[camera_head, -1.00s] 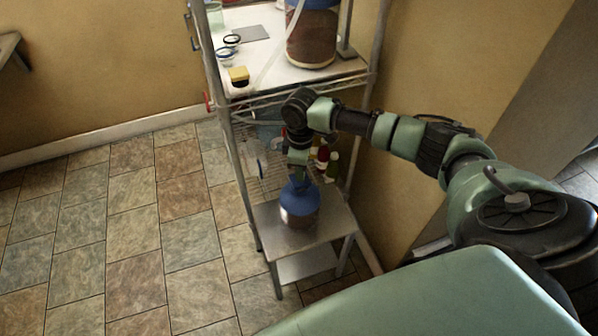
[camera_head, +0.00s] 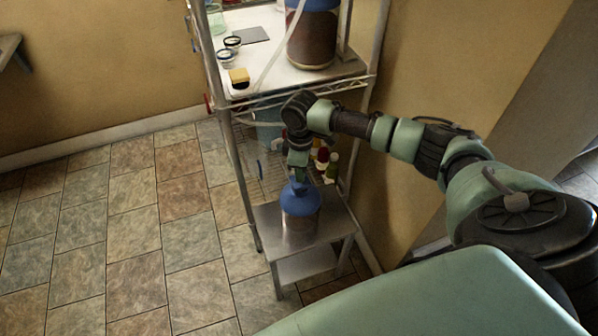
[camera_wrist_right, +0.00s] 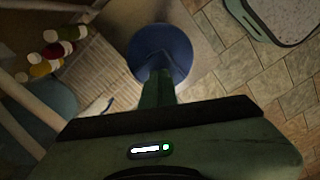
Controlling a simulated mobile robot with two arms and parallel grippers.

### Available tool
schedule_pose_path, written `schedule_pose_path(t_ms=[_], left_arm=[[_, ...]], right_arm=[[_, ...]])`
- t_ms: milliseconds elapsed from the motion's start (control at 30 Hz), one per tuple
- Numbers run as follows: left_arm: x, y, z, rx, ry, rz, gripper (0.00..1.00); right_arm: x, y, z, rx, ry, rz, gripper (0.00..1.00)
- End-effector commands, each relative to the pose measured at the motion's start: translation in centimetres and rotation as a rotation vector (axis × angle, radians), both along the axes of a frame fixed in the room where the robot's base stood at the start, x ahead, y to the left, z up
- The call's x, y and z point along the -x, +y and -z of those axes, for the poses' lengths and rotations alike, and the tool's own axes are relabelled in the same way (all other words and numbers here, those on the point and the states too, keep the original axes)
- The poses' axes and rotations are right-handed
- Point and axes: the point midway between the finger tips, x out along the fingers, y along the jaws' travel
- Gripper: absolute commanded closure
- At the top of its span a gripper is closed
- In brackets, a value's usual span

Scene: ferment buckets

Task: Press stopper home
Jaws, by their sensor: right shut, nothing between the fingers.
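A blue-topped vessel (camera_head: 300,214) with a darker lower part stands upright on a small metal step stand (camera_head: 270,228). Its round blue top (camera_wrist_right: 174,46) shows in the right wrist view. My right gripper (camera_head: 299,178) points down directly over the vessel's top, shut with nothing between the fingers. In the wrist view its fingers (camera_wrist_right: 158,85) reach the middle of the blue top; I cannot tell whether they touch it. The stopper is not distinguishable, hidden beneath the fingers. My left gripper is out of view.
A wire shelf rack (camera_head: 228,140) stands behind, holding small bottles (camera_head: 331,166) beside my right wrist. Its upper shelf carries a large blue-lidded vessel (camera_head: 312,35), a yellow-and-black block (camera_head: 239,77) and rings. Tiled floor on the left is clear.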

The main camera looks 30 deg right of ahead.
Motion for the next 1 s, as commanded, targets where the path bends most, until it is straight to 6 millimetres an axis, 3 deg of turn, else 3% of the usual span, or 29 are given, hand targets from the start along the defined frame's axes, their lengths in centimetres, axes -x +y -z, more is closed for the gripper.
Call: schedule_pose_path(t_ms=[1000], left_arm=[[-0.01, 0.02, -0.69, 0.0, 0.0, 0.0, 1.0]], right_arm=[[0.36, 0.12, 0.55, -0.001, 0.01, -0.002, 1.0]])
